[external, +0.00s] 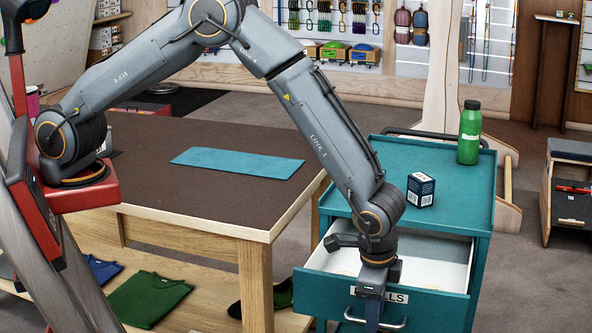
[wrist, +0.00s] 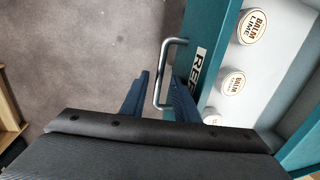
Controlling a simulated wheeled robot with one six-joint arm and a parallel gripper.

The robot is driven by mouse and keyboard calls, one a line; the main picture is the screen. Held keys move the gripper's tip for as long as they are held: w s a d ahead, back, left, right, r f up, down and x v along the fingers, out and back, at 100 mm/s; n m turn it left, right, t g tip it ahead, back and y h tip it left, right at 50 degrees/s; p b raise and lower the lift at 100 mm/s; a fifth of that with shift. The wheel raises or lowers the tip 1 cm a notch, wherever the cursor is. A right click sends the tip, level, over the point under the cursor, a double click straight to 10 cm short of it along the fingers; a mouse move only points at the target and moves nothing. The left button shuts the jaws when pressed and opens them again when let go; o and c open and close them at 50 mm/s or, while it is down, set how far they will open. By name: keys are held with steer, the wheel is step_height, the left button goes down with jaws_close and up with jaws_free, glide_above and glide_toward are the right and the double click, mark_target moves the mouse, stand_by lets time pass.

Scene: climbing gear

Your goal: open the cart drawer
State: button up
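The teal cart (external: 440,185) stands at the right, and its white-lined top drawer (external: 455,262) is pulled well out. The drawer's curved metal handle (external: 398,326) is on its front, below a partly hidden label. My gripper (external: 373,322) points down at the drawer front and covers part of the handle. In the wrist view the handle (wrist: 170,60) runs between the two blue fingers of my gripper (wrist: 160,82). The fingers stand apart with gaps beside the bar, so it looks open around the handle, not closed on it.
Round balm tins (wrist: 252,27) lie in the drawer. A green bottle (external: 469,135) and a dark box (external: 420,190) stand on the cart top. A wooden table (external: 200,150) with a teal mat (external: 238,163) is left of the cart. Grey floor (wrist: 90,50) lies before the drawer.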

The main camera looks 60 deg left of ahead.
step_height(320, 180, up, 8)
steer(key=s+d+b, duration=0.1)
steer(key=shift+f+b, duration=0.15)
steer(key=shift+b, duration=0.15)
stand_by(0.5)
